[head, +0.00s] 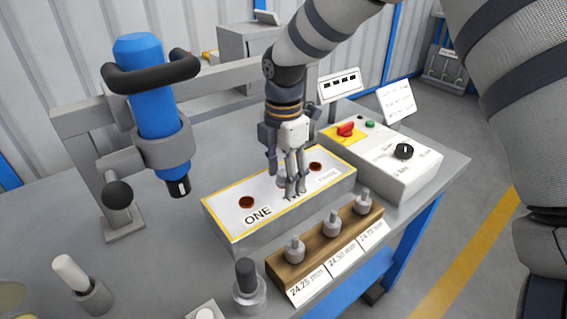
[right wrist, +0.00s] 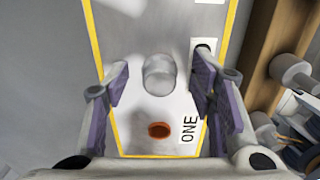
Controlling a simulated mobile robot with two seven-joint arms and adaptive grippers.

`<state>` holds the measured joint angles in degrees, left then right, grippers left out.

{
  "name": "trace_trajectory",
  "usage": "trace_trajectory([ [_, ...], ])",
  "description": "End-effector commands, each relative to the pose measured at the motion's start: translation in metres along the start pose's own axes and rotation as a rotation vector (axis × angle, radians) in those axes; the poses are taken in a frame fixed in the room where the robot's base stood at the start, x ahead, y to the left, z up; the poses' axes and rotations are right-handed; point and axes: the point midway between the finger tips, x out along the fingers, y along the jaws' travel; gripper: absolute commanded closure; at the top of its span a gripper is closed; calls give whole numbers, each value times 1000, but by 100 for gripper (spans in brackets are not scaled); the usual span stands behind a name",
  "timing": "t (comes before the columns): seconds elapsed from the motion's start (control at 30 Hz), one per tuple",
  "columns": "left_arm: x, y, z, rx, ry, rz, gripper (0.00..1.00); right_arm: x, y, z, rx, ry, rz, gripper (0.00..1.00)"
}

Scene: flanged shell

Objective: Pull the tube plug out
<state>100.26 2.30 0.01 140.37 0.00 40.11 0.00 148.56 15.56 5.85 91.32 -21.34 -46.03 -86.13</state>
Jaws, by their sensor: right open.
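A grey cylindrical plug (right wrist: 159,75) stands up from the white panel of the yellow-edged box (head: 225,216), at its middle position. In the head view it is largely hidden by my right gripper (head: 286,188). That gripper points down over the box. In the right wrist view its two purple-padded fingers (right wrist: 160,90) stand apart on either side of the plug, with a gap to each side. A red-brown round opening (head: 247,203) beside the label ONE is bare, and another (head: 316,167) lies at the far end. My left gripper is not in view.
A wooden rack (head: 308,248) with three metal plugs and size labels stands in front of the box. A control box (head: 400,166) with a red switch stands behind it to the right. A blue tool (head: 151,90) in a stand is at left. A black-handled piece (head: 247,285) stands near the front.

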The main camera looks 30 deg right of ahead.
Motion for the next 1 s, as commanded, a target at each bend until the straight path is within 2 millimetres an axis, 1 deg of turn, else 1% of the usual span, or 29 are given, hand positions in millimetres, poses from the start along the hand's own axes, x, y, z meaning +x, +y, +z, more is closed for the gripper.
trace_trajectory([
  [0.1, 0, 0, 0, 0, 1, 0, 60, -1, 0, 0, 0, 0, 1, 49],
  [0.13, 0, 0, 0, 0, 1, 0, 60, -1, 0, 0, 0, 0, 1, 51],
  [0.17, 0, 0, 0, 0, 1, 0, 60, -1, 0, 0, 0, 0, 1, 58],
  [0.2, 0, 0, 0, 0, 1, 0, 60, -1, 0, 0, 0, 0, 1, 67],
  [0.27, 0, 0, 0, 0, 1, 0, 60, -1, 0, 0, 0, 0, 1, 81],
  [0.3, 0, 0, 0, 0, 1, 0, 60, -1, 0, 0, 0, 0, 0, 90],
  [0.33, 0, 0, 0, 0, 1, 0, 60, -1, 0, 0, 0, 0, 0, 97],
  [0.37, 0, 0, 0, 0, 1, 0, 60, -1, 0, 0, 0, 0, 0, 100],
  [0.53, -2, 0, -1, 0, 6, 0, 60, -4, 0, 0, 0, 0, 3, 100],
  [1.0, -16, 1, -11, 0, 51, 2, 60, -37, 1, 0, 0, 0, 6, 100],
])
